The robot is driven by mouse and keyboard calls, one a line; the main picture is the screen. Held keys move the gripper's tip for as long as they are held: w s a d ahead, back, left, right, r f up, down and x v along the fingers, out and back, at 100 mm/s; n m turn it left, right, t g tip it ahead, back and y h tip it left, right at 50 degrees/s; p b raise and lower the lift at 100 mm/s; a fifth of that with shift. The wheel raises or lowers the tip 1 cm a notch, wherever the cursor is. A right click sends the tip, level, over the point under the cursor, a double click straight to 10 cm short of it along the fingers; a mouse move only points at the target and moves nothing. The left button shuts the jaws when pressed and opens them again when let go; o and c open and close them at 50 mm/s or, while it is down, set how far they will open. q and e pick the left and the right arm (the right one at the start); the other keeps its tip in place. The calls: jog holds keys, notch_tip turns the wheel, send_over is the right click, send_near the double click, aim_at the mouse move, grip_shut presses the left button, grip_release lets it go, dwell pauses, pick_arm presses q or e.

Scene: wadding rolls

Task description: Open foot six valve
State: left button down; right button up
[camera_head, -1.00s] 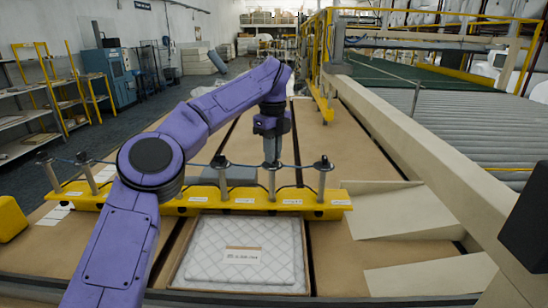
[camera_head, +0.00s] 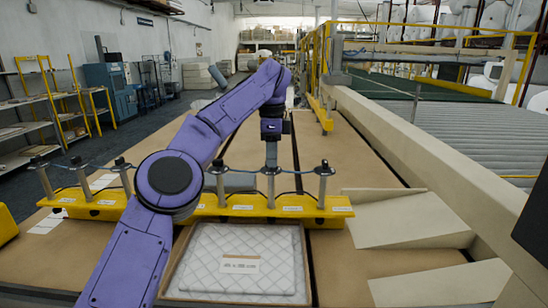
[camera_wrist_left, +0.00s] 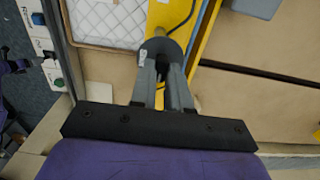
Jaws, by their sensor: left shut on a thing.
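A long yellow beam (camera_head: 215,203) lies across the wadding table, with several upright metal feet capped by dark knobs and joined by a thin blue hose. My left gripper (camera_head: 270,165) points straight down over the second foot from the right and is shut on its valve top. In the left wrist view, the gripper's fingers (camera_wrist_left: 164,80) close at a dark round disc (camera_wrist_left: 162,50) on the beam, which hides most of the valve. The rightmost foot (camera_head: 323,184) stands free beside it. The labels on the beam are too small to read. My right gripper is not in view.
A quilted white pad (camera_head: 245,258) lies in a shallow frame in front of the beam. Pale angled panels (camera_head: 410,222) lie at the right, next to a long beige rail (camera_head: 440,150). A yellow block is at the left edge.

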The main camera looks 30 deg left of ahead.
pick_arm(q)
jog(key=shift+f, duration=0.25)
jog(key=c, duration=1.3)
grip_release()
jog(key=shift+a, duration=0.1)
jog(key=shift+o, duration=1)
jog(key=shift+a, duration=0.2)
jog(key=shift+d+r, duration=0.1)
jog(key=shift+r, duration=0.1)
notch_tip(320, 180, up, 10)
jog(key=p, duration=0.9)
jog(key=shift+r, duration=0.2)
